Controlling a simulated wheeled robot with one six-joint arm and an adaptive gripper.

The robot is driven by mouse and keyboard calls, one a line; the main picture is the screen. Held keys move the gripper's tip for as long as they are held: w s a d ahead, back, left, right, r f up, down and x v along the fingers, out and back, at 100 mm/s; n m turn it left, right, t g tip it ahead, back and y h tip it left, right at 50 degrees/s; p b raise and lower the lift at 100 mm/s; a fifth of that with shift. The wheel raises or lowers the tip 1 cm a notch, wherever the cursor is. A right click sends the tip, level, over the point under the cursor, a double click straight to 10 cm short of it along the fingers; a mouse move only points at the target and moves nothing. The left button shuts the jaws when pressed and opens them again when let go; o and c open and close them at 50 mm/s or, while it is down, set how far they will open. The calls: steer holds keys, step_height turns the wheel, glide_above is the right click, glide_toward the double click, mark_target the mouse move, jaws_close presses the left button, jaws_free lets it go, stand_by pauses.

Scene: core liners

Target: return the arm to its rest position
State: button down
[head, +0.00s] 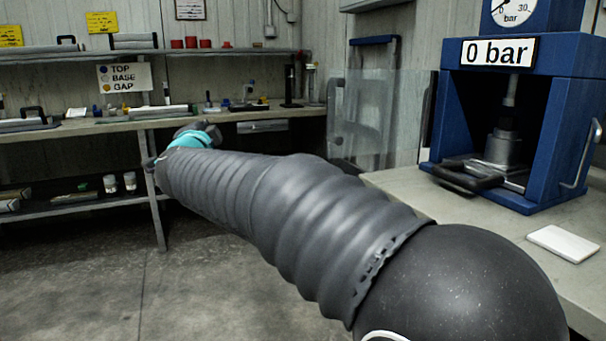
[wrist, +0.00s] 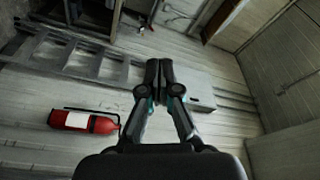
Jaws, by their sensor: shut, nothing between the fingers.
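My arm, in a ribbed dark grey sleeve, stretches across the head view from the lower right to the upper left. Its far end, with a teal band, is in front of the workbench. My gripper (wrist: 159,68) shows in the wrist view with its two fingers together, shut and empty. It points at open space, with a wall and a ladder-like frame beyond. In the head view the fingers cannot be made out.
A workbench (head: 185,121) with shelves stands at the back left. A blue press (head: 455,110) reading 0 bar stands on the right table (head: 440,205), near a white block (head: 563,243). A red fire extinguisher (wrist: 85,121) shows in the wrist view. Floor at left is clear.

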steer(key=s+d+f+n+g+y, duration=0.3)
steer(key=s+f+n+g+y, duration=0.2)
steer(key=s+f+n+g, duration=0.7)
steer(key=s+d+f+n+g+h, duration=0.15)
steer(key=s+d+f+h, duration=0.25)
steer(key=s+d+f, duration=0.9)
steer(key=s+d+f+h, duration=0.1)
steer(key=s+d, duration=0.2)
steer(key=d, duration=0.4)
steer(key=s+d+f+m+h, duration=0.1)
steer(key=s+d+f, duration=0.1)
steer(key=s+d, duration=0.2)
steer(key=s+d+f+m+h, duration=0.1)
steer(key=s+d, duration=0.3)
steer(key=d, duration=0.6)
steer(key=shift+f+h, duration=0.2)
steer(key=shift+h, duration=0.4)
